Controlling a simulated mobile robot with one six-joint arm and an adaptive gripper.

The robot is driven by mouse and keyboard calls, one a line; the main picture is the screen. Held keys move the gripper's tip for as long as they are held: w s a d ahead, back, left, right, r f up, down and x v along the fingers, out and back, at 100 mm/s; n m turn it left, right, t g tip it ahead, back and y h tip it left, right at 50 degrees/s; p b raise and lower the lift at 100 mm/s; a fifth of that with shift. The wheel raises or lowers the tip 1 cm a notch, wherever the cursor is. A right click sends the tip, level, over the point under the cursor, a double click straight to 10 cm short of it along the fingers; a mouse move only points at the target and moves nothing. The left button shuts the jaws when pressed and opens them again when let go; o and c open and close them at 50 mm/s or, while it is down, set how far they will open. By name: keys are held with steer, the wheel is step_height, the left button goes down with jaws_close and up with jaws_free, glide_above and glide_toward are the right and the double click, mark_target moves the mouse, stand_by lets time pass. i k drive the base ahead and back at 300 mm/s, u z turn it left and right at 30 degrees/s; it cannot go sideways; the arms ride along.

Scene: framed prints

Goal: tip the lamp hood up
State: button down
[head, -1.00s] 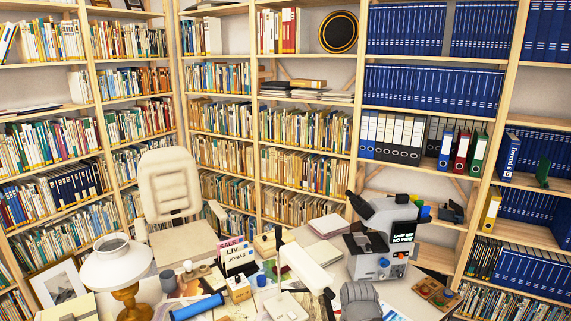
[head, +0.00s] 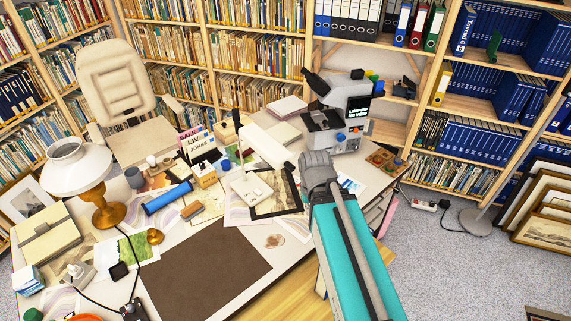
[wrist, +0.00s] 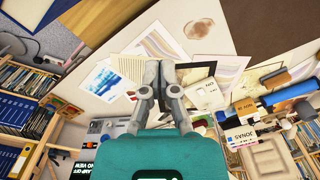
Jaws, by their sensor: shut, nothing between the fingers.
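A white desk lamp stands mid-desk in the head view. Its long white hood (head: 266,146) slants down toward the right above its pale base (head: 250,187). My gripper (head: 316,158) is just right of the hood's lower end, with a small gap seeming to show between them; the depth is hard to judge. In the wrist view my gripper (wrist: 161,66) points over the desk with its fingers together and nothing between them. The lamp base (wrist: 207,96) lies to the right of the fingers there. The hood is not clearly visible in that view.
A microscope (head: 338,117) with a lit screen stands behind my gripper. An oil lamp with a white shade (head: 76,168) stands at the left. Books, a blue roll (head: 168,198) and papers crowd the desk. The brown mat (head: 205,271) in front is clear.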

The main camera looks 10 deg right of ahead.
mark_target(276, 155)
steer(key=u, duration=0.05)
steer(key=k, duration=1.45)
steer(key=z, duration=0.4)
steer(key=i, duration=1)
steer(key=u, duration=0.05)
